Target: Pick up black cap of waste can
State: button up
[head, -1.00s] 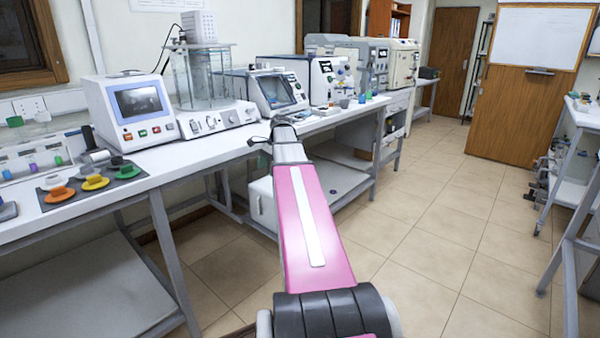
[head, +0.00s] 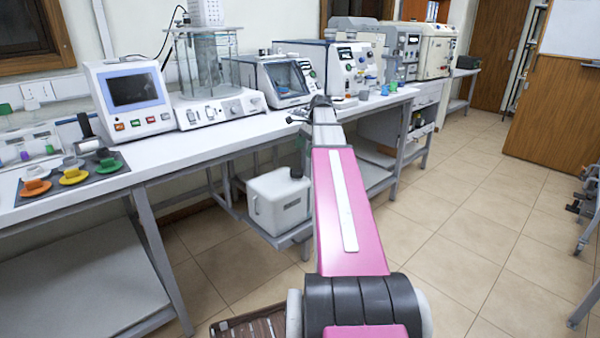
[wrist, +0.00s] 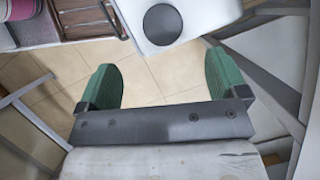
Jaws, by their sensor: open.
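The waste can (head: 280,205) is a white box-shaped container on the low shelf under the bench, left of my arm in the head view. Its black cap (head: 296,172) stands upright on its top, near the right end. In the wrist view the round black cap (wrist: 162,25) is seen from above on the white can (wrist: 198,14), at the top of the picture. My gripper (wrist: 158,65) has green fingers, spread wide with only floor between them. The cap lies beyond the fingertips, roughly centred between them and not touched. In the head view the fingers cannot be made out.
The white bench (head: 165,160) runs above the can, with its metal legs and frame close by. A brown slatted surface (wrist: 85,20) is near the can.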

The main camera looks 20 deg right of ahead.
aim_at(297, 170)
jog(key=x, duration=0.3)
jog(key=shift+a+f, duration=0.15)
jog(key=shift+f, duration=0.2)
jog(key=shift+d+x, duration=0.2)
jog(key=shift+x, duration=2.7)
jog(key=shift+w+f, duration=0.1)
jog(key=shift+w, duration=0.1)
jog(key=shift+c, duration=0.3)
jog(key=c, duration=0.9)
